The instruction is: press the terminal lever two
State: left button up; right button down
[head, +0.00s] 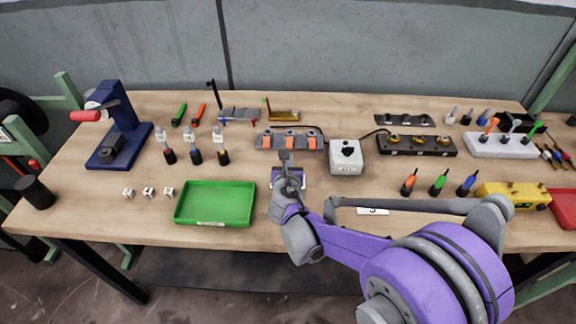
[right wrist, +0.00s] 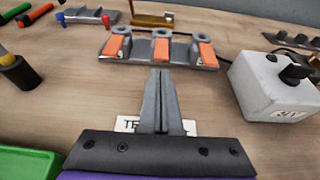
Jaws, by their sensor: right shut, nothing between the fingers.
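The terminal block (head: 266,142) is a grey strip with three orange levers and round grey ports behind them. It lies at the middle of the table and also shows in the right wrist view (right wrist: 135,52). The middle orange lever (right wrist: 161,51) is straight ahead of my right gripper. My right gripper (head: 285,156) is shut and empty, just in front of the block; its closed fingertips (right wrist: 161,76) point at the middle lever, apart from it. A white label (right wrist: 127,124) lies partly hidden under the fingers. My left gripper is not in view.
A white box with a black knob (head: 346,158) stands right of the block, with a black cable behind. A green tray (head: 215,222) is at the front left. Screwdrivers and small bottles stand left of the block. Bare wood lies between block and gripper.

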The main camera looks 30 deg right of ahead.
aim_at(289, 143)
jog(key=shift+x, duration=1.6)
jog(key=shift+a, duration=0.15)
